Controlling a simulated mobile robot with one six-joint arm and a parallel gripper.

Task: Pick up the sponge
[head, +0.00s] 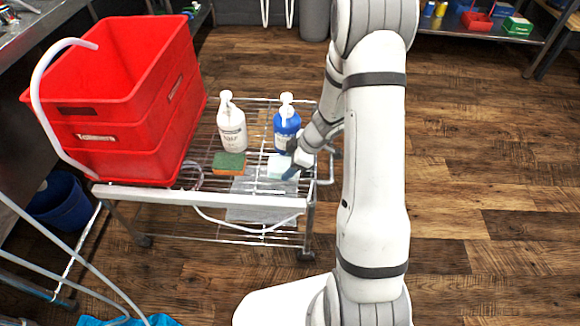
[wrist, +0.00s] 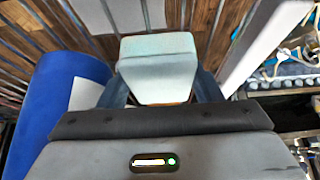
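A pale blue-white sponge-like block (head: 280,167) is at the front right of the wire cart's top. My gripper (head: 293,168) is right at it, reaching in from the right. In the wrist view the pale block (wrist: 158,62) stands between my two dark fingers (wrist: 160,92), with a thin orange-brown strip at its lower edge. The fingers are apart, one on each side of it; whether they press on it is unclear. A second sponge, green on top and orange below (head: 229,163), lies to the left of it, apart from my gripper.
A white pump bottle (head: 232,128) and a blue pump bottle (head: 286,128) stand just behind the sponges; the blue one also shows close at left in the wrist view (wrist: 62,110). Red stacked crates (head: 130,95) fill the cart's left side. A grey cloth (head: 255,212) lies on the lower shelf.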

